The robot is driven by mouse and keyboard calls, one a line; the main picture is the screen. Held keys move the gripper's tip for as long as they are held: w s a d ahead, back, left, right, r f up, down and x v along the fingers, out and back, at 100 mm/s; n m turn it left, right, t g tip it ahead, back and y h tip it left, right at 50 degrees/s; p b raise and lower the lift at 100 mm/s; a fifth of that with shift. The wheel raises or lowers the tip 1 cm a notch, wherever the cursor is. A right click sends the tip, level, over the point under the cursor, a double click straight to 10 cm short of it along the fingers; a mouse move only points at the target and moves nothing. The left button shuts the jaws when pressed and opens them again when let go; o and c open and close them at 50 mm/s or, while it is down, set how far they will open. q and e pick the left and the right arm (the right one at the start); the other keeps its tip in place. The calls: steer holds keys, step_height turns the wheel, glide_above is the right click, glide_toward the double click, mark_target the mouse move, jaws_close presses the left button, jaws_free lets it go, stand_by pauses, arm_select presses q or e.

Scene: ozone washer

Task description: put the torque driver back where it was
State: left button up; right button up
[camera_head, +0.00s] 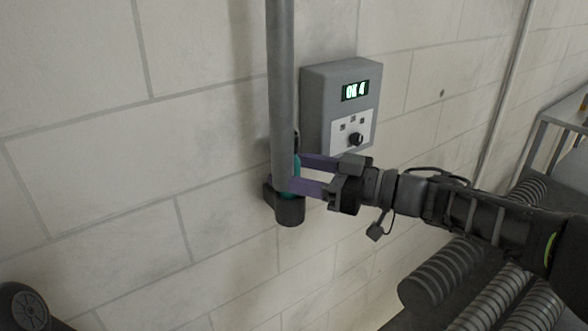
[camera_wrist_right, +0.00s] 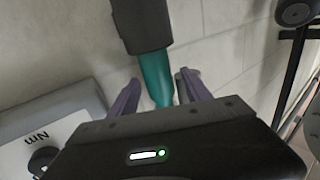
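The torque driver, with a teal body (camera_head: 295,186), stands at the dark wall holder (camera_head: 289,211) in the head view, largely hidden by a grey pole and my fingers. In the right wrist view its teal body (camera_wrist_right: 156,76) runs from the dark cup of the holder (camera_wrist_right: 142,22) down between my fingers. My right gripper (camera_head: 299,173) reaches in from the right with its purple fingers apart, one on each side of the teal body. In the wrist view my right gripper (camera_wrist_right: 160,84) shows a small gap beside the left finger; contact at the right finger is unclear. My left gripper is not in view.
A grey control box (camera_head: 340,100) with a lit display and knob is on the wall just above my right gripper. Ribbed grey hoses (camera_head: 440,272) lie at lower right. The wall left of the holder is bare.

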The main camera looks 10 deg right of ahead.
steer(key=shift+r, duration=0.15)
steer(key=b+v, duration=0.1)
steer(key=v, duration=1.1)
steer(key=shift+w, duration=0.1)
stand_by(0.5)
